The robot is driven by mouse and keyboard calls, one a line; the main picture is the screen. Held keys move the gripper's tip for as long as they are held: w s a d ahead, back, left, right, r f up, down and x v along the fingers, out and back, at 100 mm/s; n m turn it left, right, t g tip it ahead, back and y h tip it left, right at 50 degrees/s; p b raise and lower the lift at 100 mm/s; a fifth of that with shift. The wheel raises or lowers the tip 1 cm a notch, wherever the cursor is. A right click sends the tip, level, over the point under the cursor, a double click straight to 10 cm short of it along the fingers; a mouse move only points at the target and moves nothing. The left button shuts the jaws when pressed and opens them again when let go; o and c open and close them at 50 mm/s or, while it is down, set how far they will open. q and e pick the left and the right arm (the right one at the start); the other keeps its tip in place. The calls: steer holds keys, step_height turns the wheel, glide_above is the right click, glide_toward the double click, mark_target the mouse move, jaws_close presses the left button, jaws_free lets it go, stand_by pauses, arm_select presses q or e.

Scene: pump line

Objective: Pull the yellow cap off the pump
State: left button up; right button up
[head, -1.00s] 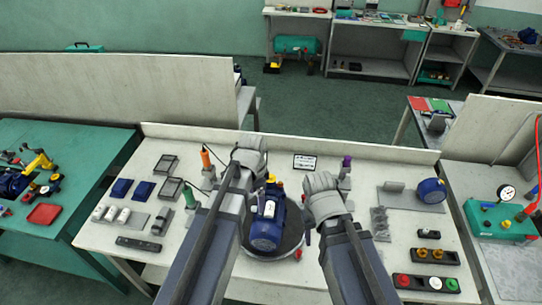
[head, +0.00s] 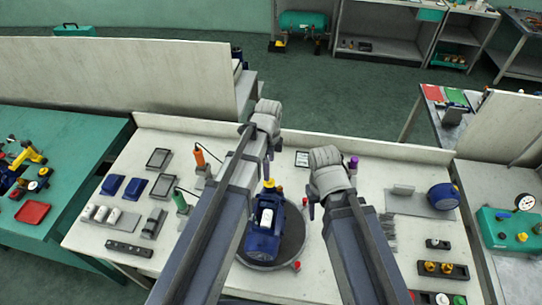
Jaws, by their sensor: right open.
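The blue pump (head: 264,228) lies on a dark round plate (head: 296,243) at the middle of the bench, in the head view. Its yellow cap (head: 269,184) is on its far end. My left gripper (head: 267,160) is just beyond and above the cap in the picture; its fingers are mostly hidden, and I cannot tell whether it touches the cap. My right gripper (head: 314,205) is open, to the right of the pump and apart from the cap.
An orange-handled tool (head: 199,156) and a green-handled one (head: 180,200) stand left of my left arm. A purple-handled tool (head: 353,163) stands behind my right gripper. A blue motor-like part (head: 443,196) sits at the right. A low back panel (head: 400,148) edges the bench.

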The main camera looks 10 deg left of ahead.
mark_target(269, 182)
arm_select(q)
steer(key=shift+s, duration=0.2)
steer(key=shift+w+f+b, duration=0.15)
steer(key=shift+f+b, duration=0.3)
steer(key=shift+b, duration=0.1)
steer(key=shift+f+b, duration=2)
steer(key=shift+f+b, duration=0.35)
steer(key=shift+f+b, duration=0.6)
jaws_close()
stand_by(0.6)
